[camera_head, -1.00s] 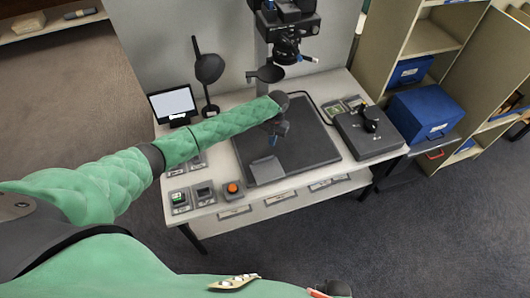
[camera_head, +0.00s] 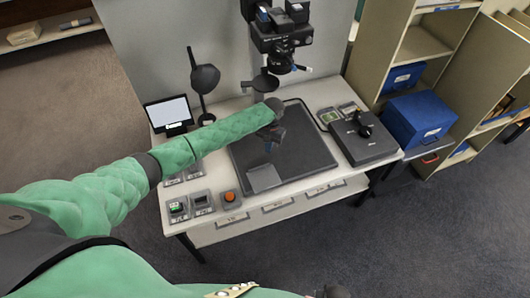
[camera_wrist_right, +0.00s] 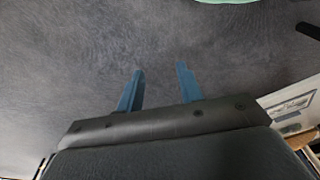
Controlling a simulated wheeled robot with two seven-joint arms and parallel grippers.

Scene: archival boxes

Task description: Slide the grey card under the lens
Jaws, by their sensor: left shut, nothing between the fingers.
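The grey card (camera_head: 264,178) lies at the front left of the dark baseboard (camera_head: 308,155) on the white table. My left gripper (camera_head: 269,148) is shut and empty, pointing down just behind the card's far edge; I cannot tell whether it touches the card or board. The lens (camera_head: 281,65) hangs from the black camera head on a column above the back of the board.
A monitor (camera_head: 169,114) and a dark round lamp (camera_head: 205,78) stand at the table's back left. An orange button (camera_head: 230,196) sits at the front edge. A black box with a knob (camera_head: 352,140) is on the right.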

